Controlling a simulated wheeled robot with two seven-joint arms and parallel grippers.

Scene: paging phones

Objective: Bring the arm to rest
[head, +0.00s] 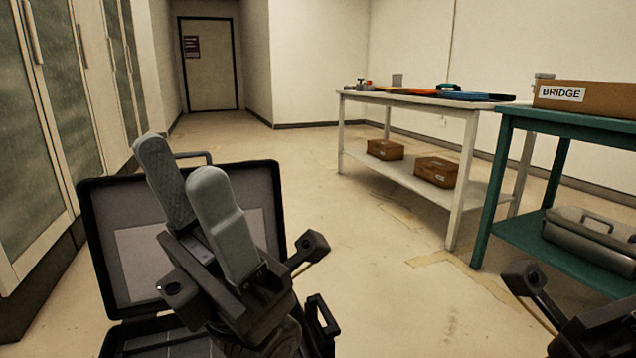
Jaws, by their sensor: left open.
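My left gripper (188,190) stands up in the lower left of the head view, with two grey padded fingers. It is open, and nothing shows between the fingers. It hangs in front of an open black case (101,240), whose lid stands up behind it and whose lower part is mostly hidden. At the lower right corner only a dark part of my right arm (600,335) shows; its fingertips are out of the picture.
A white table (420,101) with tools on top and two brown boxes (436,171) on its shelf stands at right. A green table (563,122) bears a box labelled BRIDGE (600,98); a metal case (590,238) sits below. Glass-fronted cabinets (60,100) line the left. The middle floor is clear.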

